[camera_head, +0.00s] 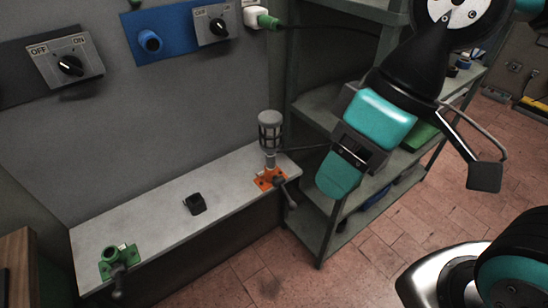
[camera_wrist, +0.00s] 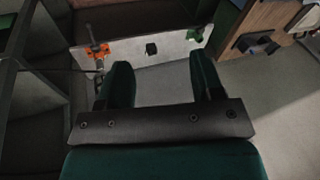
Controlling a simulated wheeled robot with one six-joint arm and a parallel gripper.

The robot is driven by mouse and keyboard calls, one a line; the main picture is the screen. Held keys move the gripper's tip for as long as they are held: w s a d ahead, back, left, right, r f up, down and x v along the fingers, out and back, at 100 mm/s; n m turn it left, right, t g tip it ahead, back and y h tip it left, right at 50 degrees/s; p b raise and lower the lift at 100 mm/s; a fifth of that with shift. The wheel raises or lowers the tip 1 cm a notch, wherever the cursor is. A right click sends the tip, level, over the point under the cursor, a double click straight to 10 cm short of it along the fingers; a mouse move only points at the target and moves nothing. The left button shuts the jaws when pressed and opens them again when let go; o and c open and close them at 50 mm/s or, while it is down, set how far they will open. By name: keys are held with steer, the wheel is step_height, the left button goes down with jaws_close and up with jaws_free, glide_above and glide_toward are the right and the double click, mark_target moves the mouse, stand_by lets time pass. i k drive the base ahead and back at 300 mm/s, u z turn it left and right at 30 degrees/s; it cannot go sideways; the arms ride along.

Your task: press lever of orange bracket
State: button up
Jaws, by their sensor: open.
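The orange bracket (camera_head: 268,180) is fixed at the right end of a grey bench. A grey cylindrical part with a caged top (camera_head: 270,132) stands upright on it. Its dark lever (camera_head: 287,193) points down past the bench's front edge, with a rounded knob at its end. In the wrist view the orange bracket (camera_wrist: 97,52) is at the upper left, beyond the fingers. My gripper (camera_head: 350,165) is to the right of the bracket, in front of the shelf, apart from it. In the wrist view the two green fingers of my gripper (camera_wrist: 162,82) stand wide apart with nothing between them.
The grey bench (camera_head: 155,212) also bears a small black block (camera_head: 194,204) and a green bracket (camera_head: 116,262) with its own lever. A grey shelf rack (camera_head: 325,205) stands right of the bench, behind my gripper. Switches sit on the wall above. The brick-tiled floor in front is clear.

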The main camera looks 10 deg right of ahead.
mark_target(292, 206)
steer(key=u, duration=1.75)
steer(key=k, duration=1.25)
steer(key=z, duration=1.7)
